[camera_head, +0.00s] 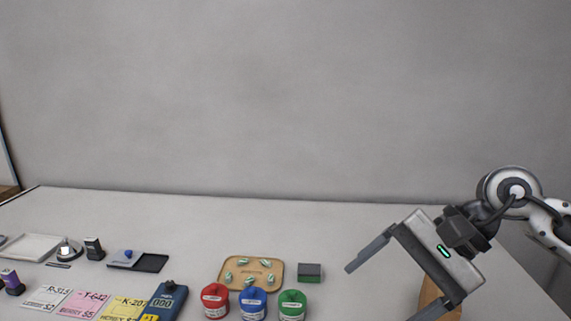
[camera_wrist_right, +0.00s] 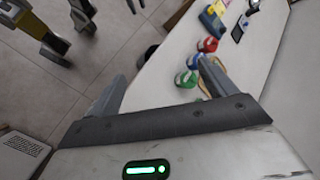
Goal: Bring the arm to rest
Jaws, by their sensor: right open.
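My right gripper (camera_head: 390,290) is at the right of the head view, its arm coming in from the right edge. Its two fingers are spread wide and nothing is between them. It is held above the right part of the counter (camera_head: 200,208). In the right wrist view its fingers (camera_wrist_right: 160,90) are also apart and empty, with the counter edge and floor beyond. A brown rounded object (camera_head: 428,297) is partly hidden behind the gripper. My left gripper is not in the head view.
Red (camera_head: 215,301), blue (camera_head: 252,304) and green (camera_head: 292,305) jars stand at front centre. A tan tray (camera_head: 229,262) with several small pieces and a dark box (camera_head: 310,272) lie behind. Cards (camera_head: 87,303) and a white tray (camera_head: 32,248) are left. The back wall bounds the counter.

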